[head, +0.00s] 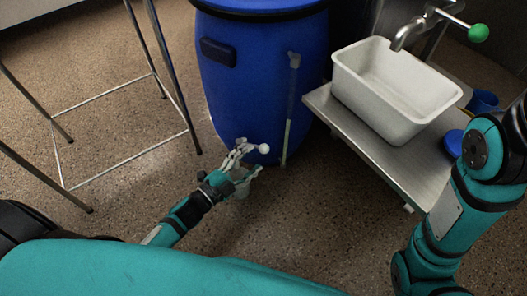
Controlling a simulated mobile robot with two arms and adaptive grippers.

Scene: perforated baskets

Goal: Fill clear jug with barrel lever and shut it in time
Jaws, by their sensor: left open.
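A large blue barrel (235,105) stands on the floor at top centre. A white ball knob (264,148), seemingly the end of the barrel lever, shows low in front of it. My left gripper (254,160) is open close to the knob, with its upper finger beside it; I cannot tell whether they touch. A faint pale, see-through shape (241,190) shows just below the gripper and may be the clear jug, mostly hidden. No flow of liquid can be made out. My right arm is at the right, its gripper out of view.
A steel bench (392,160) at the right carries a white basin (388,112) under a tap (410,33) with a green-knobbed handle (478,33). A blue cup (483,101) stands behind it. A metal frame (125,88) stands at the left. Speckled floor is clear between.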

